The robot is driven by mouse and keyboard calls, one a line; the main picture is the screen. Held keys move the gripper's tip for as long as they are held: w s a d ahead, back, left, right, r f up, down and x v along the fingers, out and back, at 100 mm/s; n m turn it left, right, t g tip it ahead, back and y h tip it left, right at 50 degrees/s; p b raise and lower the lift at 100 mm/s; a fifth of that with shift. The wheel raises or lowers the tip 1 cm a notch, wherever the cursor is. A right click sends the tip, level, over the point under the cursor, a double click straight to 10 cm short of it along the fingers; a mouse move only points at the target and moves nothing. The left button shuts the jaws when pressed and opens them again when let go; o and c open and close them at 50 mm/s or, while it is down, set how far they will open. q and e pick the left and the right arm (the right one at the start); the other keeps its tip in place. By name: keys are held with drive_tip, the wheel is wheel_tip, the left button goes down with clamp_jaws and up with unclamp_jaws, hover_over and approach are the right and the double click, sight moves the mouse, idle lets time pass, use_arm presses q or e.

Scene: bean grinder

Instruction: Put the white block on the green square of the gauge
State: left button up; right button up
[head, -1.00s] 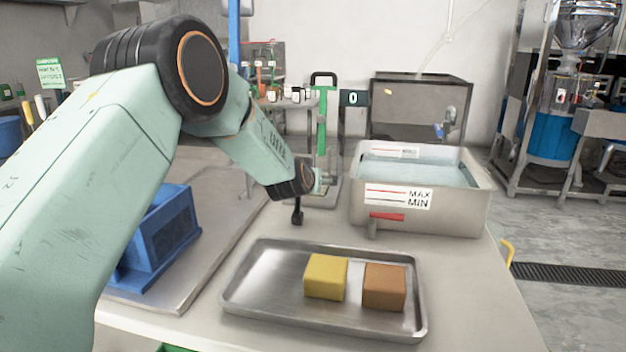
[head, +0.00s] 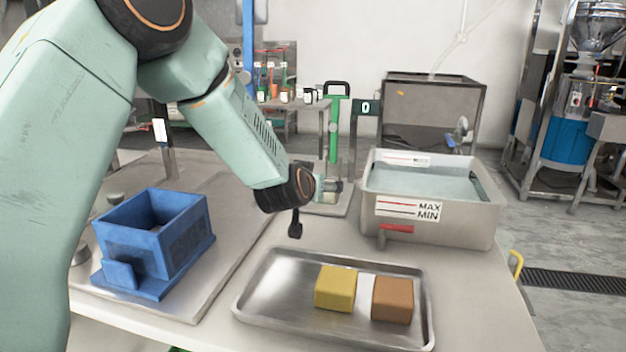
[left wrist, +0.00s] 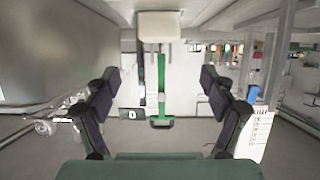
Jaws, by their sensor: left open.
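The gauge, with a green post and handle (head: 337,115) and a small display reading 0 (head: 366,107), stands at the back of the table. It shows upside down in the left wrist view (left wrist: 161,90). In the head view my wrist hides part of the gauge base.
A metal tray (head: 270,285) holds a yellow block (head: 336,289) and a brown block (head: 392,300). A blue box (head: 150,240) stands at left. A water basin (head: 430,217) marked MAX and MIN stands right of the gauge. The table is bare right of the tray.

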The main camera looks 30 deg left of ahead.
use_arm(q)
drive_tip(key=shift+v, duration=1.1)
drive_tip(key=shift+c, duration=0.4)
